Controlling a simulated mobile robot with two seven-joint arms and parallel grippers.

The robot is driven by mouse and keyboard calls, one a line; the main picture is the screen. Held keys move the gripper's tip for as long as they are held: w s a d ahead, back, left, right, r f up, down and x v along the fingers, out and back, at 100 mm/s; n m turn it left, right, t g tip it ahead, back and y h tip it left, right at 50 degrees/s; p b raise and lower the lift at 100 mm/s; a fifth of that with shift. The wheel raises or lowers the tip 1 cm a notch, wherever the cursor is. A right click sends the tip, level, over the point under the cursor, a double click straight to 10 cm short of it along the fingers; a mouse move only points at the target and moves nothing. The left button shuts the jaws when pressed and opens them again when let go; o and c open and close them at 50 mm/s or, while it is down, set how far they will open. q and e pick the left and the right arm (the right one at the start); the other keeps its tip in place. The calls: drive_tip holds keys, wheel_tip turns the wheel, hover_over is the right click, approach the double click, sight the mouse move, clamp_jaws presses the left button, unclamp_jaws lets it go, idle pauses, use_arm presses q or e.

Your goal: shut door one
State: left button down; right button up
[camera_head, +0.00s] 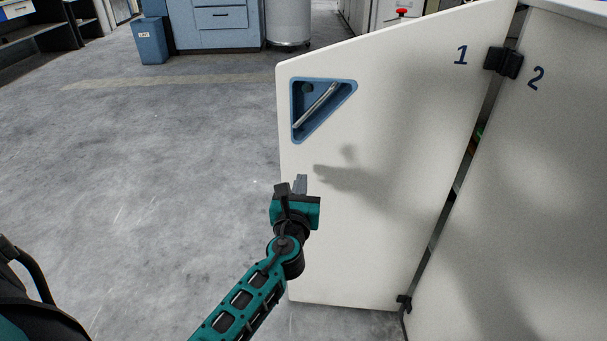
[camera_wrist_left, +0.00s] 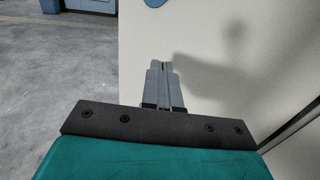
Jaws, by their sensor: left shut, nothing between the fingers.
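Door one (camera_head: 400,170) is a white panel marked "1". It stands open, swung out from its hinge (camera_head: 503,61) at the right beside the panel marked "2". A blue triangular recess (camera_head: 320,105) with a metal handle bar (camera_head: 318,105) sits near its upper left corner. My left gripper (camera_head: 300,182) is shut and empty, in front of the door's left edge and below the recess. In the left wrist view the shut fingers (camera_wrist_left: 163,85) point up along the edge of the door (camera_wrist_left: 230,60). I cannot tell whether they touch it. My right gripper is not in view.
The panel marked "2" (camera_head: 540,190) is right of the hinge, with a dark gap between it and door one. Blue drawers (camera_head: 222,22), a blue bin (camera_head: 150,40) and a grey drum (camera_head: 288,22) stand at the back. The grey floor at left is clear.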

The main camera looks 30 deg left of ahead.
sight(305, 164)
use_arm(q)
drive_tip(key=shift+b+x, duration=0.4)
drive_tip(key=shift+x, duration=2)
drive_tip(key=shift+w, duration=0.1)
